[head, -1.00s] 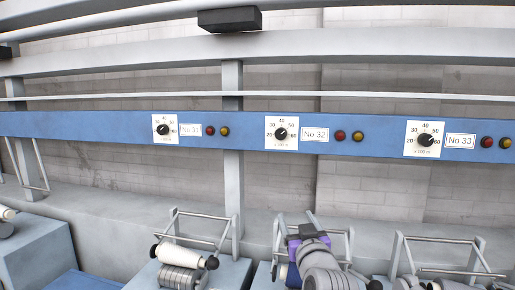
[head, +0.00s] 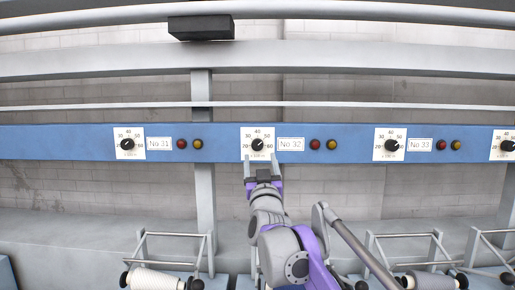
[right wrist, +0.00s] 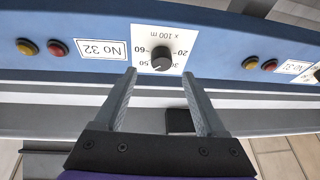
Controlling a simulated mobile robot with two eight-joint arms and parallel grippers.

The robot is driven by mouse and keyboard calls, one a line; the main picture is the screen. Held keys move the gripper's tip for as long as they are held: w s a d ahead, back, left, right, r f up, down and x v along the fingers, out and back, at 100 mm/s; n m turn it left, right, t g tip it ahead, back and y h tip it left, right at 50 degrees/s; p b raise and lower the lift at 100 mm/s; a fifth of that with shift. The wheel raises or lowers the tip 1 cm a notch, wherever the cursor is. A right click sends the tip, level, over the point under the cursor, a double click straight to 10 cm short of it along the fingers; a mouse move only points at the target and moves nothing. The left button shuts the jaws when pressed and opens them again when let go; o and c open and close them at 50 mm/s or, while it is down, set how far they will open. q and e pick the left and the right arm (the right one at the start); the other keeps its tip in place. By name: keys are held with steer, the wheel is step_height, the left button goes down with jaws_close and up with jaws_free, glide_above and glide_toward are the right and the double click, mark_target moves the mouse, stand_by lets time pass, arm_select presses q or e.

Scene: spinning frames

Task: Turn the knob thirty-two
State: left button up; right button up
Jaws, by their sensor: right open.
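The knob thirty-two (head: 257,145) is a black round knob on a white scale plate, left of the label "No 32" (head: 290,144), on the blue rail. In the right wrist view the knob (right wrist: 162,58) shows upside down, between and beyond my fingertips. My right gripper (head: 262,163) is open just below the knob in the head view; its two fingers (right wrist: 160,85) are apart with nothing between them. I see no contact with the knob. The left gripper is not in view.
A red button (head: 315,145) and a yellow button (head: 331,145) sit right of the label. Knob thirty-one (head: 128,144) and knob thirty-three (head: 390,145) are on the same rail. Wire frames and a white spool (head: 155,279) stand below. A black box (head: 201,28) hangs above.

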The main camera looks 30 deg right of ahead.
mark_target(258, 147)
steer(key=p+x, duration=0.1)
steer(key=x, duration=0.4)
steer(key=shift+w+r, duration=0.1)
steer(key=shift+w, duration=0.35)
jaws_close()
